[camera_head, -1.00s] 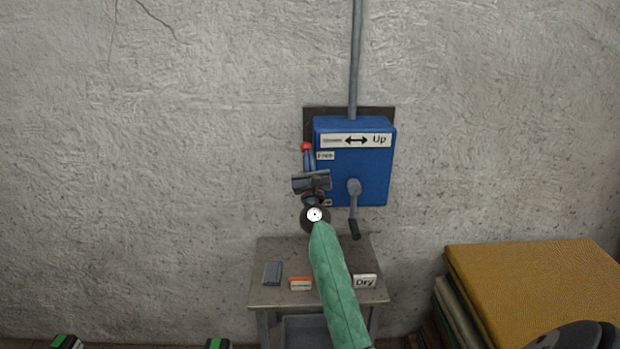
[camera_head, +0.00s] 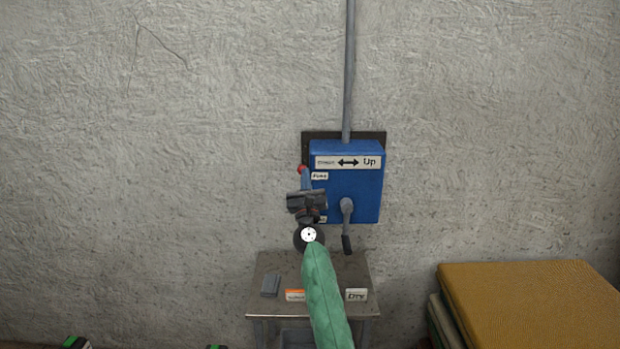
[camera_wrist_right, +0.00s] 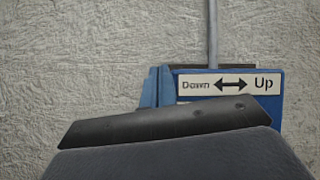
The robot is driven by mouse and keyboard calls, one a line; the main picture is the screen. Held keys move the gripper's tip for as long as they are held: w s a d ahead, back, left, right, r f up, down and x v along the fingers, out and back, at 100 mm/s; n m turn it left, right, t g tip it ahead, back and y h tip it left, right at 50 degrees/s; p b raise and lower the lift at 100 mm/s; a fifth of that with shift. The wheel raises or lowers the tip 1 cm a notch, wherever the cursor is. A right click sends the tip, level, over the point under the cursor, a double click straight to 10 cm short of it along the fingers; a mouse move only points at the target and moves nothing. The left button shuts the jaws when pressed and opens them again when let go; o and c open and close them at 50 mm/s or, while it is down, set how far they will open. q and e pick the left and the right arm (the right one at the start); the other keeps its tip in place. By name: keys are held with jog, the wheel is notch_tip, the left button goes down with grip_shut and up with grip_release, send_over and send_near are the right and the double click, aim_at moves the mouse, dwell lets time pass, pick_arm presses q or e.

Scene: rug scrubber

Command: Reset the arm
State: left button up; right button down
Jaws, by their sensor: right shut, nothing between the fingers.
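The blue wall box (camera_head: 345,185) carries a label (camera_head: 348,162) with a double arrow and "Up"; in the wrist view the label (camera_wrist_right: 230,85) reads "Down" and "Up". A blue lever with a red knob (camera_head: 303,169) stands at the box's left side. A grey crank with a dark handle (camera_head: 347,243) hangs on its front. My right gripper (camera_head: 307,199), on the green-sleeved arm, is shut and empty in front of the box's lower left. It covers the lever's lower part, so I cannot tell whether they touch. My left gripper is out of view.
A small metal table (camera_head: 264,302) stands below, with a grey block (camera_head: 271,285), an orange-and-white block (camera_head: 295,296) and a "Dry" sign (camera_head: 356,295). A yellow-brown stack (camera_head: 530,300) is at lower right. The wall (camera_head: 150,180) left of the box is clear.

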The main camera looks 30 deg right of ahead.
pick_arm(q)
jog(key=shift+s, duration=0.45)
pick_arm(e)
jog(key=shift+f, duration=0.1)
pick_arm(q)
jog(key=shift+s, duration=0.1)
